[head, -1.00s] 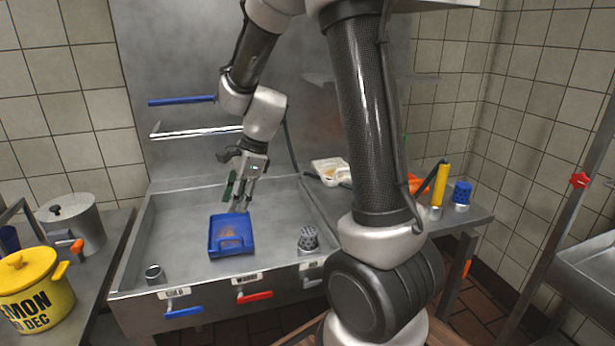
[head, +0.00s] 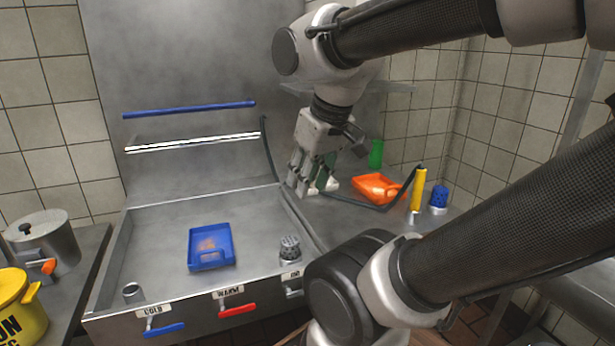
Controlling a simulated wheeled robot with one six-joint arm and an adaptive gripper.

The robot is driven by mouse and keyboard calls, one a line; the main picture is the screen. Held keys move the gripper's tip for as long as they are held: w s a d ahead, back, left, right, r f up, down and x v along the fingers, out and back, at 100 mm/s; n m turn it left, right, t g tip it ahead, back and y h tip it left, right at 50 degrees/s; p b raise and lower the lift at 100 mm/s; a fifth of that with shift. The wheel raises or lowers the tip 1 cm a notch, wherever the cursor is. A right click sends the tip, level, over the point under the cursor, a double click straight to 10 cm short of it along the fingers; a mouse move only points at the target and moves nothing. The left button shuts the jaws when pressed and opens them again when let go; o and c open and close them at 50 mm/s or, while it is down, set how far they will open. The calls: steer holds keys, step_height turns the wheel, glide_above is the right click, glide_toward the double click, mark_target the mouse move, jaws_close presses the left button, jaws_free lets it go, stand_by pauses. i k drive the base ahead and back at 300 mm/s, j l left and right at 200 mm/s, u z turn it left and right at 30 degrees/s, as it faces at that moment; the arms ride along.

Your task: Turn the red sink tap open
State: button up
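A unit front carries a red "WARM" handle (head: 238,310) and a blue "COLD" handle (head: 165,329). A blue tray (head: 211,262) lies in its basin. An orange tray (head: 376,188), yellow cylinder (head: 418,190) and blue perforated cup (head: 439,197) stand on the right counter.

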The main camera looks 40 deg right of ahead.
mark_target(224, 313)
steer(key=k, duration=0.95)
